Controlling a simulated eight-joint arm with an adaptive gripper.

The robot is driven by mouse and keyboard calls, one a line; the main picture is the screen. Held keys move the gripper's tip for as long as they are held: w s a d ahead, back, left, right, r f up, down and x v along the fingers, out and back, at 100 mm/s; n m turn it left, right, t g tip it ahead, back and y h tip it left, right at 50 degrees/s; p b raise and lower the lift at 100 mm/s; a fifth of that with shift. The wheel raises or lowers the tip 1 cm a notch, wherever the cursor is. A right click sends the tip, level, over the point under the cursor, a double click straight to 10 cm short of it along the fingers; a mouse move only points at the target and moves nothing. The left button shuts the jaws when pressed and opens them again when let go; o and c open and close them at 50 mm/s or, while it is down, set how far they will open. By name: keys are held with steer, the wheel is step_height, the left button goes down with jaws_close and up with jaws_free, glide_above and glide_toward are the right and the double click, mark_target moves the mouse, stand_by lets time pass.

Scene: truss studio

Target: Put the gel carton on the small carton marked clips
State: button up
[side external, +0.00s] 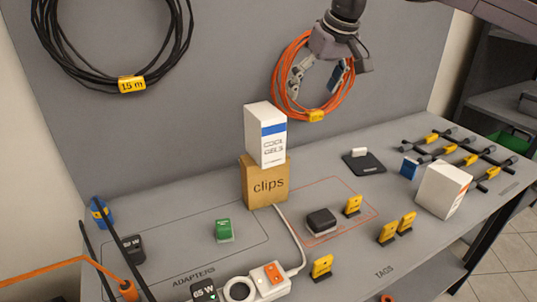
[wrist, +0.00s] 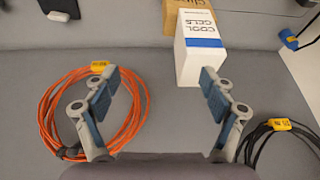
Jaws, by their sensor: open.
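The gel carton (side external: 266,136), white with a blue band and the words COOL GELS, stands upright on top of the brown small carton marked clips (side external: 265,184). In the wrist view the gel carton (wrist: 201,50) shows beyond the right finger, with part of the clips carton (wrist: 175,18) behind it. My gripper (side external: 322,80) is up in front of the back panel, right of and above the gel carton, apart from it. In the wrist view my gripper (wrist: 157,95) has its fingers wide apart with nothing between them.
A white power strip (side external: 262,282) with a cable lies in front of the cartons. A black box (side external: 321,222), yellow tags (side external: 387,233) and another white carton (side external: 442,190) stand to the right. Orange (side external: 293,112) and black (side external: 56,62) cable coils hang on the panel.

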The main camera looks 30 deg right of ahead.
steer(key=s+d+f+t, duration=0.1)
steer(key=s+d+f, duration=0.4)
steer(key=s+f, duration=0.5)
steer(key=s+d+f+t, duration=0.1)
steer(key=s+d+f, duration=0.4)
steer(key=s+f, duration=0.5)
steer(key=shift+s+d+t, duration=0.25)
steer(key=shift+s+t, duration=0.05)
steer(key=shift+s, duration=0.9)
